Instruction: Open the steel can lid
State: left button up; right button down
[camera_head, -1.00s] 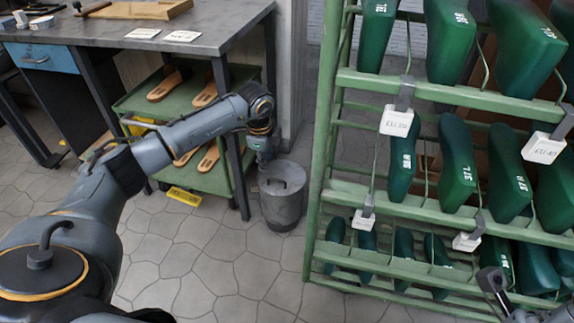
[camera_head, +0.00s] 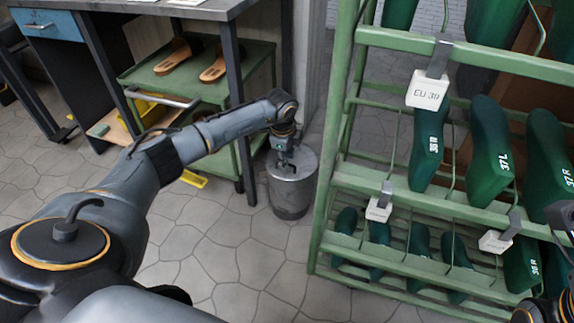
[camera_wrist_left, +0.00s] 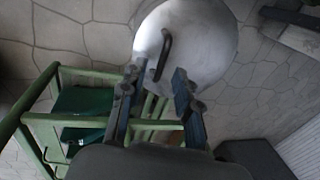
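The steel can (camera_head: 292,190) stands on the tiled floor between the workbench and the green rack. Its round grey lid (camera_head: 304,160) sits on top. In the left wrist view the lid (camera_wrist_left: 205,30) shows from above with a dark bar handle (camera_wrist_left: 163,55) across it. My left gripper (camera_head: 284,160) is over the lid in the head view. In the left wrist view its two fingers (camera_wrist_left: 155,78) are apart, with the handle near the gap between their tips; nothing is visibly clamped. A small part of my right arm shows at the lower right edge; its fingers cannot be made out.
The green rack (camera_head: 343,140) with green shoe lasts stands close on the can's right. The workbench (camera_head: 150,8) and a green shelf cart (camera_head: 245,85) with sandal soles stand to the left. The floor (camera_head: 235,255) in front of the can is clear.

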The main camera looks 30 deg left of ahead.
pick_arm(q)
jog(key=shift+w+f, duration=0.1)
jog(key=shift+f, duration=0.5)
grip_shut()
jog(key=shift+r, duration=0.15)
